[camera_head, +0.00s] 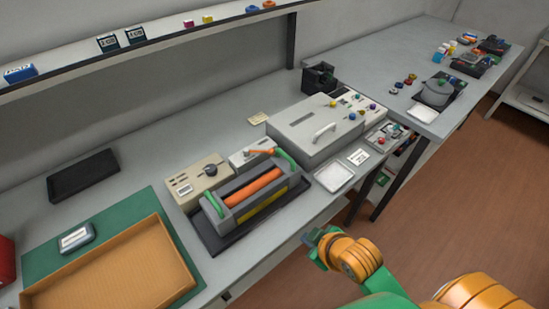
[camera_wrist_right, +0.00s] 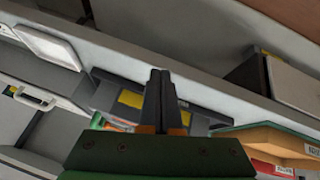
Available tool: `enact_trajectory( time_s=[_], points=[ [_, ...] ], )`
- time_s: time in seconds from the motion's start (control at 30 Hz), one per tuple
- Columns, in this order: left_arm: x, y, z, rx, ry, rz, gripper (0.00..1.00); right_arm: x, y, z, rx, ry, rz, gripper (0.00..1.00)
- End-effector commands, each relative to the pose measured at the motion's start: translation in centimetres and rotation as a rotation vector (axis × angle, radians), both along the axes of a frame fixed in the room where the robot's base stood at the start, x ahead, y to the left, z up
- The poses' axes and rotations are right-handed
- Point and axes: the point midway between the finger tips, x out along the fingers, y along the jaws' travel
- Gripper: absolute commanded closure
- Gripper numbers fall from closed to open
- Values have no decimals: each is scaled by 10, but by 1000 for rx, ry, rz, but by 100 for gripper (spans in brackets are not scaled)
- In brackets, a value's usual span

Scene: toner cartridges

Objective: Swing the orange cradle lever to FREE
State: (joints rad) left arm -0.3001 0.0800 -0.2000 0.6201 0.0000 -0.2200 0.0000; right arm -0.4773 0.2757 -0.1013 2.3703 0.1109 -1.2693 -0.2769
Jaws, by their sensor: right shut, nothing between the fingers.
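The orange lever (camera_head: 259,152) lies across the top of a small pale box (camera_head: 243,157) behind the dark cradle; its label is too small to read. The cradle (camera_head: 218,246) holds a grey cartridge with an orange roller (camera_head: 252,188) and green end handles. My right gripper (camera_head: 318,242) is in front of the bench edge, to the right of the cradle and apart from the lever. In the right wrist view its fingers (camera_wrist_right: 161,88) are together and empty, with the cradle beyond them. My left gripper is out of view.
A beige box with a dark knob (camera_head: 204,180) stands left of the lever box. A large grey unit with a handle (camera_head: 315,130) stands right of it. A white tray (camera_head: 334,178) lies near the front edge. An orange tray (camera_head: 110,270) sits at the left.

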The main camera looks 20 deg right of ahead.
Motion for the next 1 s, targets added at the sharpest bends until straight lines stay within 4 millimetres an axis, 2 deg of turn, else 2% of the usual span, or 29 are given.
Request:
enact_trajectory(
  time_s=[0.03,0.13,0.23,0.33,0.47,0.87,1.0],
  points=[
    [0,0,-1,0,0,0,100,28,-3,24,-77,-139,146,100],
    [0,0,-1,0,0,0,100,73,-2,72,-239,-404,403,100],
    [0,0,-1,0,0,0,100,97,-1,106,-363,-578,548,100],
    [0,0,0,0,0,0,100,109,0,123,-427,-661,607,100],
    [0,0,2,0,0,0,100,124,4,119,-432,-671,610,100],
    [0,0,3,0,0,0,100,199,28,85,-430,-667,611,100],
    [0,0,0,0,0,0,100,214,14,70,-432,-664,611,100]
  ],
)
